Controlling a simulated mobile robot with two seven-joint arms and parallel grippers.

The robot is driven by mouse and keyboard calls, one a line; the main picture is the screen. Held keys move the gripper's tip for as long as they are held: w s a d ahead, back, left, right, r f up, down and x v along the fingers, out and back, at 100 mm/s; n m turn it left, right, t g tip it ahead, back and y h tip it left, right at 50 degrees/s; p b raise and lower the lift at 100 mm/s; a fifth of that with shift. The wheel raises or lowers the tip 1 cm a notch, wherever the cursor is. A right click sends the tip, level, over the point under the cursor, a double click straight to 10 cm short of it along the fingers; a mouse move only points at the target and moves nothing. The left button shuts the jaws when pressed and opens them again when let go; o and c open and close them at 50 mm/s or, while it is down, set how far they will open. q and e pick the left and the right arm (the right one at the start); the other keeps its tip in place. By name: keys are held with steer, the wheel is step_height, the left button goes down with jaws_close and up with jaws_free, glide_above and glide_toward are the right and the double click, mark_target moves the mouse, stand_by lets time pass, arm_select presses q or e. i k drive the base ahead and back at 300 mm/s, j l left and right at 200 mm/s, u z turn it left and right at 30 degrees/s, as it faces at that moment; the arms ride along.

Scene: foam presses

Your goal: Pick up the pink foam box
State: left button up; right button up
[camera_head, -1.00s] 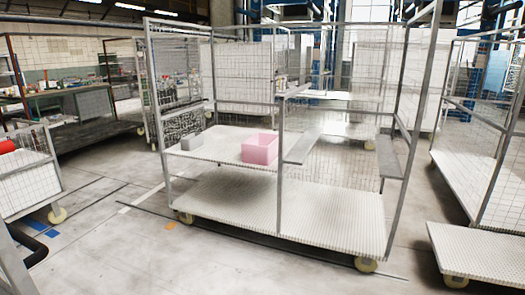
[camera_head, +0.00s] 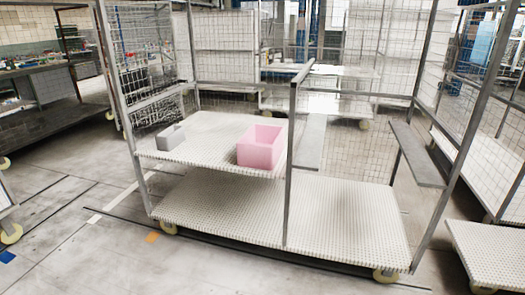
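The pink foam box (camera_head: 259,147) is open-topped and sits upright on the upper left shelf (camera_head: 203,150) of a wheeled wire-mesh cart. It stands near the shelf's right front corner, just left of the cart's middle post. Neither of my grippers shows in the head view.
A small grey box (camera_head: 171,137) sits left of the pink box on the same shelf. The middle post (camera_head: 289,170) and a narrow ledge (camera_head: 311,142) stand right of the pink box. The cart's lower deck (camera_head: 340,215) is empty. The floor in front is clear.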

mark_target(261, 146)
steer(key=i+j, duration=0.25)
steer(key=i, duration=0.15)
steer(key=i+j, duration=0.2)
steer(key=i, duration=0.2)
